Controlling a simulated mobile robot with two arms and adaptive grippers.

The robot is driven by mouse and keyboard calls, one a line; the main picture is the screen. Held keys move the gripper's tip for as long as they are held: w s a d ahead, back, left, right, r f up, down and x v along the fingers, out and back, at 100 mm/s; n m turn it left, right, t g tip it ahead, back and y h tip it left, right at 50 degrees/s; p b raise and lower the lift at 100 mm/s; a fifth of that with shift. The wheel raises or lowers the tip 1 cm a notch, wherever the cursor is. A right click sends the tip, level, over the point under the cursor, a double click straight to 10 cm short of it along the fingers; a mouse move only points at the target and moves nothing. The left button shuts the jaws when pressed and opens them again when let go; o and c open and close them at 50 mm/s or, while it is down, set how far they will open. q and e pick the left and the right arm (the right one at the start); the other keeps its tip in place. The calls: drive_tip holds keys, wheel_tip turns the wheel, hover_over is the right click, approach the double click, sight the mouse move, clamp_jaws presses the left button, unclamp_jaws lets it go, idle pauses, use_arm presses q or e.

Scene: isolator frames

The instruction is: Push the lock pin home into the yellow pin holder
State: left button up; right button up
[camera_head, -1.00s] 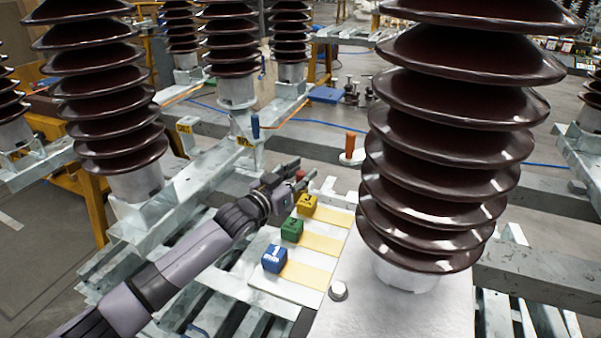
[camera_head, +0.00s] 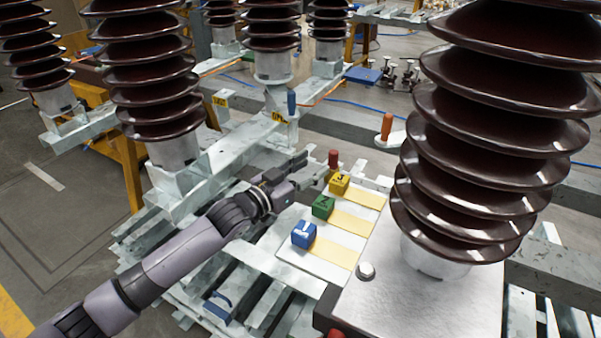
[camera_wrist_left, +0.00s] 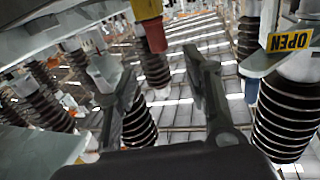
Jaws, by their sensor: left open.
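The yellow pin holder (camera_head: 339,183), a small block marked 3, sits at the far end of a row of blocks on a pale board. A red lock pin (camera_head: 333,158) stands up at it; how deep it sits I cannot tell. My left gripper (camera_head: 306,172) is open and empty, just left of the pin and apart from it. In the left wrist view its two fingers (camera_wrist_left: 165,85) are spread. The red pin (camera_wrist_left: 155,35) and the yellow holder (camera_wrist_left: 147,8) show beyond them at the top. My right gripper is not in view.
A green block (camera_head: 322,206) and a blue block (camera_head: 303,234) stand nearer on the board. A large brown insulator (camera_head: 490,130) rises close on the right. A blue handle (camera_head: 291,103) and an orange handle (camera_head: 387,126) stand behind. Steel beams lie left of the board.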

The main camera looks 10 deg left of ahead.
use_arm(q)
drive_tip(key=shift+v, duration=1.6)
